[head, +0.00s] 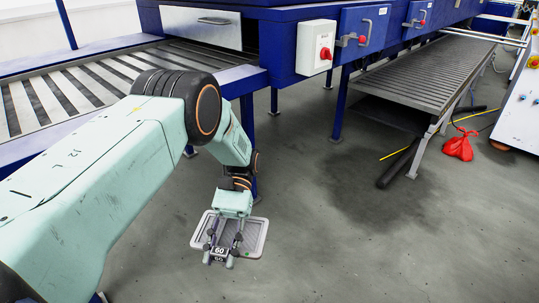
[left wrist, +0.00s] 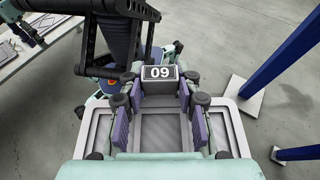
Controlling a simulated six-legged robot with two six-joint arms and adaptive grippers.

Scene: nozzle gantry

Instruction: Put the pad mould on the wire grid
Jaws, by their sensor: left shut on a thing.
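The pad mould is a flat light-grey tray with a raised pale rim (head: 256,240). It hangs above the floor in the head view, and its rim shows on both sides of my fingers in the left wrist view (left wrist: 240,135). My left gripper (head: 221,252) is shut on it from above, with the fingers (left wrist: 160,108) over its middle. A small dark block with a white number stands between the fingers and hides part of the mould. I cannot tell which surface is the wire grid.
A slatted bed (head: 70,88) in a blue frame lies at the left. A grey ribbed bench (head: 432,75) stands at the right beside the blue machine (head: 270,35). A black bar (head: 398,165) and a red bag (head: 459,146) lie on the floor. The middle floor is clear.

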